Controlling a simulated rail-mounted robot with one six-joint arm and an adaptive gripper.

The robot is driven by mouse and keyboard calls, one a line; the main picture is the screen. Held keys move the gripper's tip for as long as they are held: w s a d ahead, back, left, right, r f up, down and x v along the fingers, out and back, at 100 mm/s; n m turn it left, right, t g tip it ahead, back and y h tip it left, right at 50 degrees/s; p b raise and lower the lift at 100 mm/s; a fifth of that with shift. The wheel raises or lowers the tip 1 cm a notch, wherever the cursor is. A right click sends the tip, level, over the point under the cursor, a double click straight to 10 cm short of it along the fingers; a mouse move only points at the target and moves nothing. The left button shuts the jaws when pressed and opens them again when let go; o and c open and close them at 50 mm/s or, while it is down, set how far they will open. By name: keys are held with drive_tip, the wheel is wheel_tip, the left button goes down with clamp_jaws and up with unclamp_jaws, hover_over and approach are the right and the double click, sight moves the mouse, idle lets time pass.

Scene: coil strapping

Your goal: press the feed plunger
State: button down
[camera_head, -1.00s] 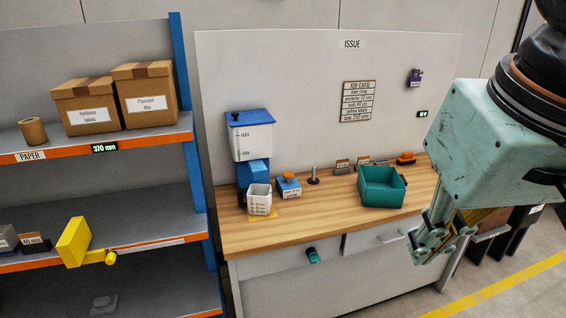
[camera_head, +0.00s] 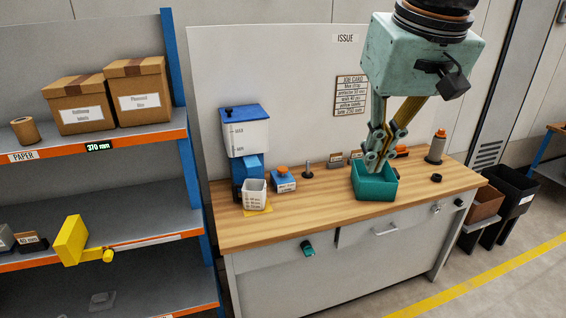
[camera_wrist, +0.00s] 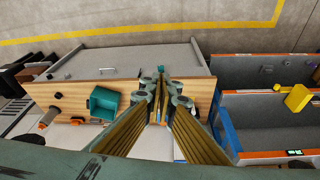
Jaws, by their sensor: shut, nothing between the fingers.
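The bench (camera_head: 290,225) carries a blue dispenser (camera_head: 250,165) with a white graduated hopper (camera_head: 246,136) and a blue lid. A white cup (camera_head: 254,193) stands at its foot. None carries a readable plunger label, so I cannot tell which is the feed plunger. In the wrist view my gripper (camera_wrist: 160,95) hides part of the bench.
A grey cone with an orange top (camera_head: 436,148) and a black ring (camera_head: 436,178) are on the bench's right. A shelf with boxes (camera_head: 85,105) stands left. A yellow part (camera_head: 72,240) juts from it. The bench front strip is clear.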

drive_tip(key=w+a+f+n+p, duration=0.1)
drive_tip(key=w+a+p, duration=0.1)
drive_tip(key=w, duration=1.5)
drive_tip(key=w+a+f+p, duration=0.1)
drive_tip(key=w+a+p, duration=0.2)
drive_tip(key=w, duration=1.4)
drive_tip(key=w+a+f+p, duration=0.2)
drive_tip(key=w+a+f, duration=0.1)
drive_tip(key=w+f, duration=0.8)
drive_tip(key=w+a+f+n+p, duration=0.1)
drive_tip(key=w+a+f, duration=0.3)
drive_tip(key=w+f, duration=0.7)
drive_tip(key=w+p, duration=0.1)
drive_tip(key=w, duration=0.3)
drive_tip(key=shift+w+g+y, duration=0.3)
drive_tip(key=shift+g, duration=0.1)
drive_tip(key=shift+f, duration=0.1)
